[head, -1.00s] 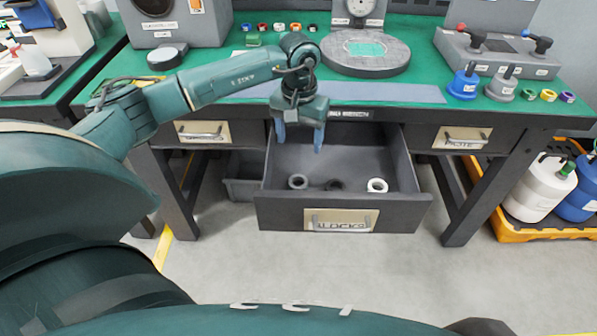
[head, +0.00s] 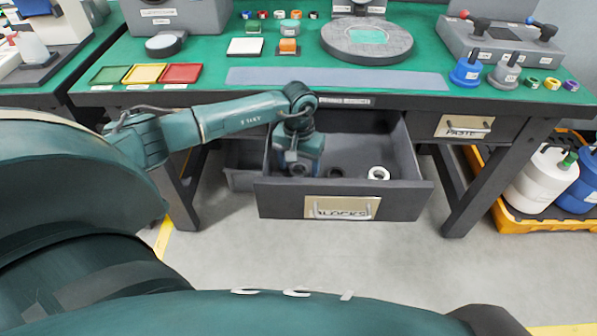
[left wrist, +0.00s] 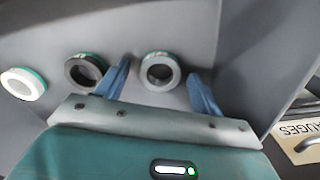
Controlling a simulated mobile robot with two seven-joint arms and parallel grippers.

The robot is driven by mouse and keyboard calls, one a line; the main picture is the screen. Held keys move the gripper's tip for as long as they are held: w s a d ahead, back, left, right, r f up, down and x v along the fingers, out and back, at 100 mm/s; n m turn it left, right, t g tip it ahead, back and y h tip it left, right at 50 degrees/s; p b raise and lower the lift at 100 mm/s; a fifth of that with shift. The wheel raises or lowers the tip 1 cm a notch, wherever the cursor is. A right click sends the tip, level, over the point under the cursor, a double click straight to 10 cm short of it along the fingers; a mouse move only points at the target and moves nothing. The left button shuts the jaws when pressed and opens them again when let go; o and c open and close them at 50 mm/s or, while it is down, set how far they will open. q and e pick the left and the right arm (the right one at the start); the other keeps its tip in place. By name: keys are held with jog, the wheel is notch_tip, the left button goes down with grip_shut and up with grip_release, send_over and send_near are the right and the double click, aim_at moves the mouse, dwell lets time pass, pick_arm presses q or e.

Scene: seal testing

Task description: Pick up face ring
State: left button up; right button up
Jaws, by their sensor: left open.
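Three rings lie on the floor of the open drawer (head: 270,190). In the left wrist view, a grey ring (left wrist: 147,73) with a green edge is framed between my left gripper's (left wrist: 158,68) two blue fingers, which stand apart. A darker ring (left wrist: 72,72) is just left of the fingers, and a white ring (left wrist: 12,84) lies farther left. In the head view, my left gripper (head: 297,168) reaches down into the left part of the drawer, mostly covering the grey ring. The dark ring (head: 336,172) and white ring (head: 378,174) lie to its right. My right gripper is not in view.
The drawer's front panel (head: 408,203) and side walls surround the rings. The green bench top (head: 210,60) is above, with a grey strip (head: 340,78) near its front edge. Coloured trays (head: 181,73) lie at left, a round plate (head: 366,54) behind. The floor ahead is clear.

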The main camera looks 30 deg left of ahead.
pick_arm(q)
jog(key=shift+f, duration=0.2)
jog(key=c, duration=1.1)
